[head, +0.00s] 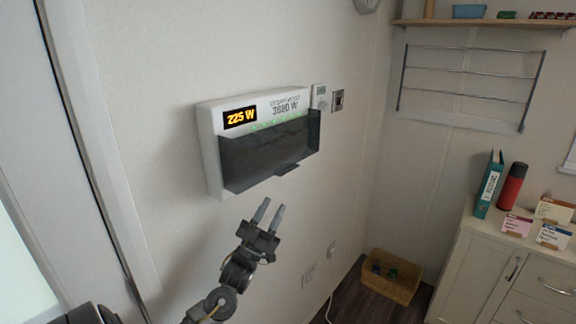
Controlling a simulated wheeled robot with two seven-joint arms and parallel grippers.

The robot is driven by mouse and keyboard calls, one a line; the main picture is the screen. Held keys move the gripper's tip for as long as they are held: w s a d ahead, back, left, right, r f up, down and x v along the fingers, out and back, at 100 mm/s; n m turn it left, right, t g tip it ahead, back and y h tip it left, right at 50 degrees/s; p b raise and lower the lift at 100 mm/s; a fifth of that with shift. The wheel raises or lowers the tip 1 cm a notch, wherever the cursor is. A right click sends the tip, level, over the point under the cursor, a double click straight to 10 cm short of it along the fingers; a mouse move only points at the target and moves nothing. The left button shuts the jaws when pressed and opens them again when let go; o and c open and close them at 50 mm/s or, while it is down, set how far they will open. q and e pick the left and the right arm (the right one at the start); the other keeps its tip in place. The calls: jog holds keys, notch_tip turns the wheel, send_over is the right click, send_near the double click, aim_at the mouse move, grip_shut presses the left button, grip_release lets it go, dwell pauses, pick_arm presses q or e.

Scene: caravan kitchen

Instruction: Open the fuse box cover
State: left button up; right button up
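My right gripper is not in view.
A small thermostat (321,97) and a switch (338,100) are on the wall right of the box. A cabinet (480,262) with a teal binder (488,185) and red bottle (512,186) stands at right. A basket (390,279) is on the floor.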

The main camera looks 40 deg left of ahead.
aim_at(286, 171)
pick_arm(q)
jog(key=shift+t+h, duration=0.3)
jog(key=p+x, duration=0.1)
jog(key=x, duration=0.2)
jog(key=s+r+p+x, duration=0.1)
jog(key=p+x, duration=0.1)
jog(key=x, duration=0.2)
jog(key=p+x, duration=0.1)
jog(key=x, duration=0.2)
jog(key=shift+s+d+r+p, duration=0.1)
jog(key=shift+s+r+p, duration=0.05)
jog(key=shift+r+p, duration=0.3)
jog(key=shift+x, duration=0.85)
jog(key=shift+f, duration=0.1)
grip_shut()
